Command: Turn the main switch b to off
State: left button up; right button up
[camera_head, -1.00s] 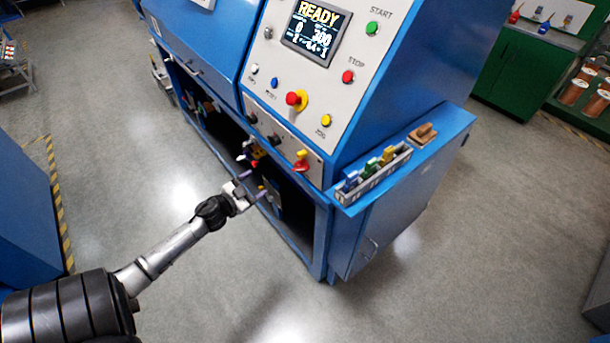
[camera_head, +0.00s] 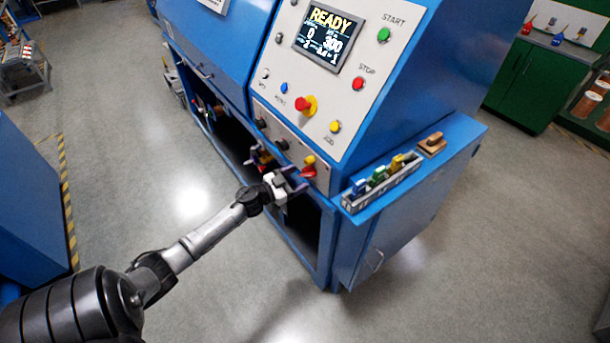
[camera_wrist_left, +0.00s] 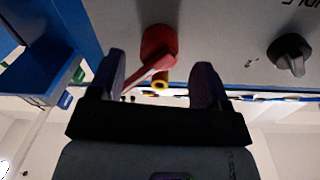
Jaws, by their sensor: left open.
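A red rotary switch with a lever handle (camera_head: 309,171) sits at the right end of the lower panel on the blue machine. I take it for main switch b, though I cannot read its label. In the left wrist view the red switch (camera_wrist_left: 158,42) shows its lever slanting down-left, with a yellow ring beside it. My left gripper (camera_head: 297,180) is open just in front of and below the switch. In the left wrist view its two fingers (camera_wrist_left: 160,84) stand either side of the lever, apparently not touching it. My right gripper is not in view.
Black knobs (camera_head: 282,145) sit left of the switch; one shows in the left wrist view (camera_wrist_left: 289,54). Above are the READY screen (camera_head: 328,35) and push buttons. A tray of coloured-handled items (camera_head: 380,187) lies on the ledge to the right. Floor in front is clear.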

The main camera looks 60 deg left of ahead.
aim_at(301, 176)
pick_arm(q)
jog(key=shift+w, duration=1.75)
